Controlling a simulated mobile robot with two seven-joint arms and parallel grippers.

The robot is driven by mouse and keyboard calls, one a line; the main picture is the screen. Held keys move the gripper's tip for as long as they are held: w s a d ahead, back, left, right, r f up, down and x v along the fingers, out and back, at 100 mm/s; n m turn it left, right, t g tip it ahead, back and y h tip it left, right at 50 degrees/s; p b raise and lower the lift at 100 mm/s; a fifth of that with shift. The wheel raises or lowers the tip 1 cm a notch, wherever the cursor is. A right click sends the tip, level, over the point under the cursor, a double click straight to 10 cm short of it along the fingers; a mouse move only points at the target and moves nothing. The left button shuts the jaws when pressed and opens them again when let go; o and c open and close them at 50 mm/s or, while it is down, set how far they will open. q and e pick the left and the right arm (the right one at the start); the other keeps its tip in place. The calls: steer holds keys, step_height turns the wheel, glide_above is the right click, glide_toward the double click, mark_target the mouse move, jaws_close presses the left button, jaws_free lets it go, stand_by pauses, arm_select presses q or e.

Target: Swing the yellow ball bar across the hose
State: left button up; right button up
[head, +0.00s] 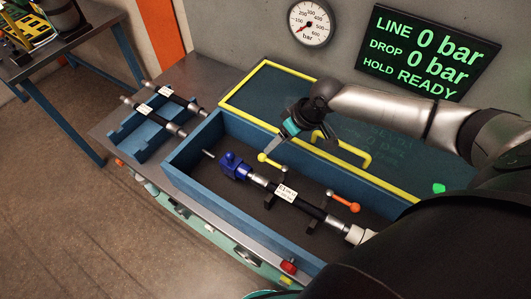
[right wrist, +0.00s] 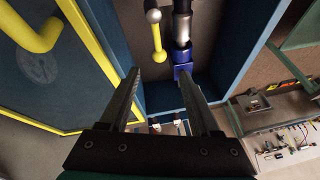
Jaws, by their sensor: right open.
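The yellow ball bar (head: 273,163) lies beside the hose (head: 313,210), roughly parallel to it, inside the blue trough. Its yellow ball faces the blue block end. In the right wrist view the bar (right wrist: 157,35) runs upright beside the silver hose end (right wrist: 182,30), with a gap between them. The hose is black with silver ends and a white tag, and joins a blue block (head: 235,165). My right gripper (head: 291,127) is above the trough's back edge, behind the bar. Its two fingers (right wrist: 158,78) are apart and empty, with the yellow ball beyond them. My left gripper is not seen.
A similar orange ball bar (head: 343,201) lies further right beside the hose. A yellow-framed lid (head: 262,92) with a yellow handle (head: 345,147) stands behind the trough (head: 190,176). Spare hoses (head: 160,119) rest in a blue rack at left. The wall display reads 0 bar, HOLD READY.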

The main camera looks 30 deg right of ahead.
mark_target(265, 156)
steer(key=x, duration=0.7)
steer(key=shift+w+a+f+b, duration=0.1)
steer(key=shift+w+f+b, duration=0.05)
steer(key=shift+f+b, duration=0.15)
steer(key=shift+w+a+f, duration=0.15)
steer(key=shift+f, duration=0.35)
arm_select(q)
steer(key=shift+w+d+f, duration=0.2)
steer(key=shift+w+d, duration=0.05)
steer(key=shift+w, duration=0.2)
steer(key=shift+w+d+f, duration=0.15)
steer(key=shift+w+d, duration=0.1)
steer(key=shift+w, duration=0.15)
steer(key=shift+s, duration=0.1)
arm_select(e)
steer(key=shift+c, duration=0.5)
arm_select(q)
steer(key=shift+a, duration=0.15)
arm_select(e)
jaws_close()
